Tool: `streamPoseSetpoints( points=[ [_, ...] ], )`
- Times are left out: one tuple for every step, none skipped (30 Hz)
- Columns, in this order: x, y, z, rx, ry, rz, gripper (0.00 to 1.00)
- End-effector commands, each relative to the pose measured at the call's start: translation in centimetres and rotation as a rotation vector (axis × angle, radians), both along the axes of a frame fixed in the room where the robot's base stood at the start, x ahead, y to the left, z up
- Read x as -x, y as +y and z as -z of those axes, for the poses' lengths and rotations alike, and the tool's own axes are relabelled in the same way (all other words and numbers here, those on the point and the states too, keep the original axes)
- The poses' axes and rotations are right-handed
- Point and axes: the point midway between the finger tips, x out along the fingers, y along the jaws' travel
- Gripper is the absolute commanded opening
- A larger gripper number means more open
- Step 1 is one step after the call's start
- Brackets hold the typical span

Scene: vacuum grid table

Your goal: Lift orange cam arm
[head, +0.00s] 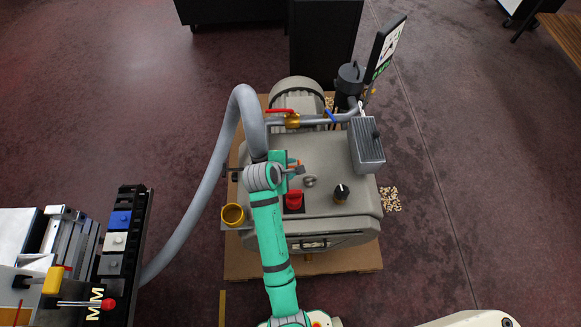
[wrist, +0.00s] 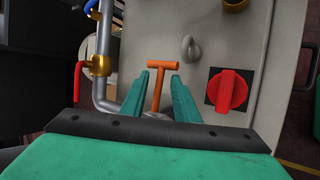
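The orange cam arm (wrist: 163,65) is a T-shaped handle on the grey machine housing, upright in the middle of the wrist view. My gripper (wrist: 162,78) is open, with its two teal fingers on either side of the orange stem. A gap shows between the stem and each finger, and the crossbar shows beyond the fingertips. The stem's lower end is partly hidden by the gripper body. In the head view my gripper (head: 292,170) is over the housing's left part, with only a small bit of orange (head: 293,162) showing beside it.
A red rotary knob (wrist: 229,91) is right of the cam arm, and a metal eye ring (wrist: 191,48) is close behind. A grey pipe with a brass valve (wrist: 101,65) runs along the left. A black knob (head: 341,192) and a grey box (head: 366,145) stand further right.

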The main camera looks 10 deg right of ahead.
Motion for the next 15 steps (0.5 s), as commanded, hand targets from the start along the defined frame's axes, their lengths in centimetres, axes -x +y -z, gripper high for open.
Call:
streamPoseSetpoints(
  points=[
    [0.0, 0.1, -0.1, 0.0, -0.001, -0.001, 0.28],
    [0.0, 0.1, -0.1, 0.0, -0.002, -0.002, 0.28],
    [0.0, 0.2, -0.3, 0.0, -0.003, -0.003, 0.28],
    [0.1, 0.3, -0.5, 0.0, -0.003, -0.003, 0.28],
    [0.2, 0.4, -0.7, 0.0, -0.003, -0.003, 0.28],
    [0.4, 0.6, -1.1, 0.0, -0.003, -0.003, 0.28],
    [0.6, 0.8, -1.4, 0.001, -0.004, -0.003, 0.28],
    [0.8, 1.0, -1.8, 0.001, -0.004, -0.003, 0.28],
    [1.2, 1.3, -2.4, 0.0, -0.005, -0.002, 0.28],
    [1.4, 1.5, -2.8, 0.001, -0.004, -0.003, 0.28],
    [1.7, 1.7, -3.3, 0.0, -0.005, -0.002, 0.28],
    [2.1, 2.1, -3.9, 0.001, -0.004, -0.003, 0.28],
    [2.4, 2.3, -4.3, 0.0, -0.005, -0.002, 0.28],
    [2.6, 2.5, -4.8, 0.0, -0.005, -0.004, 0.28],
    [3.0, 2.9, -5.4, 0.0, -0.003, -0.003, 0.28]
  ],
)
